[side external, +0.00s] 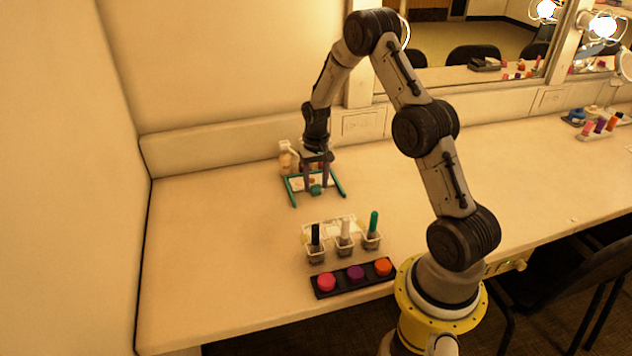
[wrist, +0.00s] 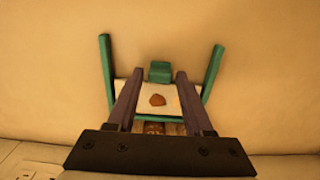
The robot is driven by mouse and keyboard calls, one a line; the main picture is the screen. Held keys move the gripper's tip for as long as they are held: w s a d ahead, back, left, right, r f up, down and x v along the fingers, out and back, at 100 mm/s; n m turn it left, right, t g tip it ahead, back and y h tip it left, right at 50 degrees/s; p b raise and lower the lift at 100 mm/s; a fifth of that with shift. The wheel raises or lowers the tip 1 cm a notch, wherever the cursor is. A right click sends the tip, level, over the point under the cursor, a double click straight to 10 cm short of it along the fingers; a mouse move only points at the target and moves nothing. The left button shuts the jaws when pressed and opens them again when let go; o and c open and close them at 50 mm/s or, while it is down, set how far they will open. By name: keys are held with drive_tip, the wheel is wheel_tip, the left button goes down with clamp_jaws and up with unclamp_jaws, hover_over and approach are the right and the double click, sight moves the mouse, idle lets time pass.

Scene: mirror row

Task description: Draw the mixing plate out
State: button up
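The mixing plate (wrist: 158,97) is a pale flat plate with a brown dab on it. It lies between two teal side rails (wrist: 108,70), which also show in the side view (side external: 341,183). A teal tab (wrist: 160,72) stands at the plate's end away from the wall and shows in the side view (side external: 315,190). My gripper (wrist: 160,78) points down over the plate, its fingers apart on either side of the tab, with a gap visible on each side. In the side view my gripper (side external: 316,187) hides part of the plate. The plate's rear is hidden by my gripper.
Bottles (side external: 286,158) stand by the wall behind the plate. Three cups (side external: 344,246) holding black, white and teal handles stand nearer the front edge, before a dark strip (side external: 355,276) of pink, purple and orange pots. The counter left of the plate is clear.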

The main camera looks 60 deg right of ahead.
clamp_jaws()
idle(1.1)
